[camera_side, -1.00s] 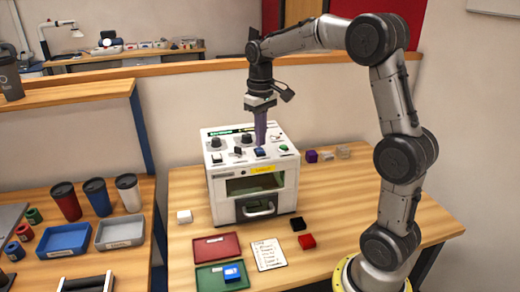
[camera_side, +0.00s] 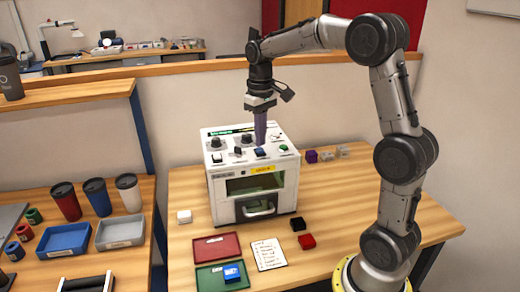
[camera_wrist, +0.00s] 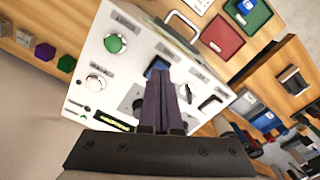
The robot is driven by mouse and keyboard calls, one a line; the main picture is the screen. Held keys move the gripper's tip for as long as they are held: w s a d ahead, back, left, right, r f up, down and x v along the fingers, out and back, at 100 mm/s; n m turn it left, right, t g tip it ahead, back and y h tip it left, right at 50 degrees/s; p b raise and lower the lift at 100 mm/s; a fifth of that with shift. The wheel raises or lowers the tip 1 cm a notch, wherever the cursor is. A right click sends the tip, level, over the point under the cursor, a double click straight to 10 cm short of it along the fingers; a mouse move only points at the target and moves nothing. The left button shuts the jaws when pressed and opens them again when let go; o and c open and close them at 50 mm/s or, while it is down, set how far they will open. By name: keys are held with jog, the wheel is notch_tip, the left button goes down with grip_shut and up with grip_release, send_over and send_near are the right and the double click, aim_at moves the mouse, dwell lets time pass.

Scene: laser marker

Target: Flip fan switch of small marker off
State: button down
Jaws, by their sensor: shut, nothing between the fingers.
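The small marker (camera_side: 226,190) is a white box on the table, with a window and handle on its front and a sloped control panel on top. The panel carries a blue rocker switch (camera_side: 259,152), a green button (camera_side: 283,148), black knobs and a smaller black switch (camera_side: 238,152). My gripper (camera_side: 260,145) points down with its fingers shut and empty, tips just above or at the blue switch; contact cannot be told. In the wrist view, the fingers (camera_wrist: 165,75) partly cover the blue switch (camera_wrist: 157,67). The panel labels are too small to read.
A red tray (camera_side: 235,245), a green tray (camera_side: 207,278) with a blue block and a paper card (camera_side: 269,255) lie in front of the marker. Small cubes lie right and left of it. The table's right side is mostly clear.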

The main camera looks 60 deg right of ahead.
aim_at(259, 151)
jog(key=shift+f, duration=0.95)
dwell(0.8)
jog(key=shift+r, duration=3.55)
jog(key=shift+w+a, duration=0.1)
jog(key=shift+a, duration=0.1)
jog(key=s+a+r+n+t, duration=0.25)
jog(key=s+a+r, duration=0.35)
jog(key=s+a, duration=0.3)
jog(key=s+a+f+t, duration=0.3)
jog(key=s+a+f, duration=0.2)
jog(key=s+f, duration=0.5)
jog(key=shift+s, duration=0.8)
